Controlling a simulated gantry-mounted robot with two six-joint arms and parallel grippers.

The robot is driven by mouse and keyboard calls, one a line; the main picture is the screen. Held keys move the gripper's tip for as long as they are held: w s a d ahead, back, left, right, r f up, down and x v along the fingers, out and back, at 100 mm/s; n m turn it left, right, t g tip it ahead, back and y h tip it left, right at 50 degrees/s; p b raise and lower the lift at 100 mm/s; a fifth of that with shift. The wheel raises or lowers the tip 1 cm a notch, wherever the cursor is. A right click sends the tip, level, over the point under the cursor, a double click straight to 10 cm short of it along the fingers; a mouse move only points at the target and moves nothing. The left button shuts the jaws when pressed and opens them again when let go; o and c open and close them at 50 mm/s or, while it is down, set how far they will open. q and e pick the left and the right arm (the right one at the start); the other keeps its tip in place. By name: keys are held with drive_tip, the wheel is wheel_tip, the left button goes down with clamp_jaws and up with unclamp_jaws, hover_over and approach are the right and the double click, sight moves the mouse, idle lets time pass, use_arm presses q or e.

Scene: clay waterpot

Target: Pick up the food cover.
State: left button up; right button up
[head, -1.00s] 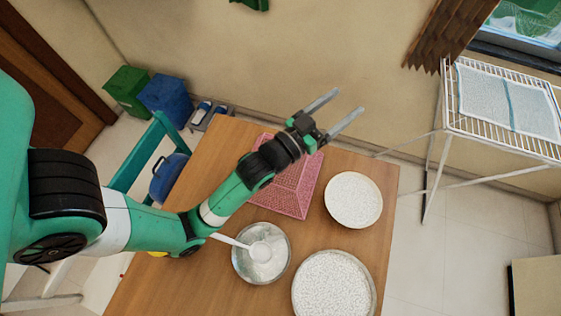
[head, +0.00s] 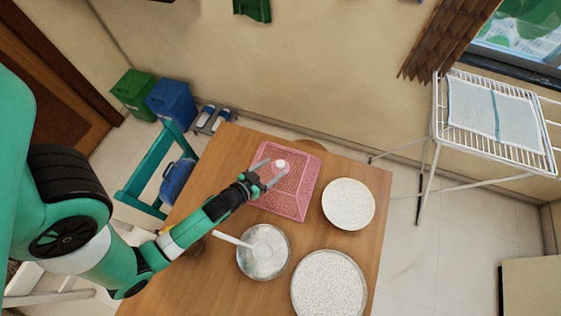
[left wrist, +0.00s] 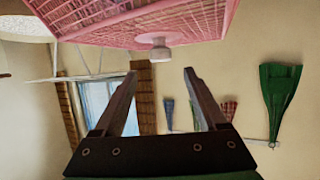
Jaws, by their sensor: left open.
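The food cover (head: 298,198) is a pink mesh pyramid with a white knob on top, standing on the wooden table in the head view. It also fills the top of the left wrist view (left wrist: 110,22), where its white knob (left wrist: 158,50) shows between and beyond the fingertips. My left gripper (head: 272,171) is open and empty, with its fingers reaching toward the knob from the lower left in the head view. I see no contact with the knob. My right gripper is not in view.
A round white plate (head: 348,204), a larger white one (head: 328,285) and a bowl with a white ladle (head: 264,252) stand on the table (head: 196,200) near the cover. A teal chair (head: 150,170) is at the left. A white rack (head: 492,120) stands at the right.

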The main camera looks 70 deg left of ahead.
sight(279, 165)
use_arm(q)
drive_tip(key=x, duration=0.2)
drive_tip(key=f+x, duration=0.1)
drive_tip(key=x, duration=0.2)
drive_tip(key=shift+a+f+b, duration=0.1)
drive_tip(key=shift+f+b, duration=0.05)
drive_tip(key=shift+b, duration=0.2)
clamp_jaws()
idle(1.2)
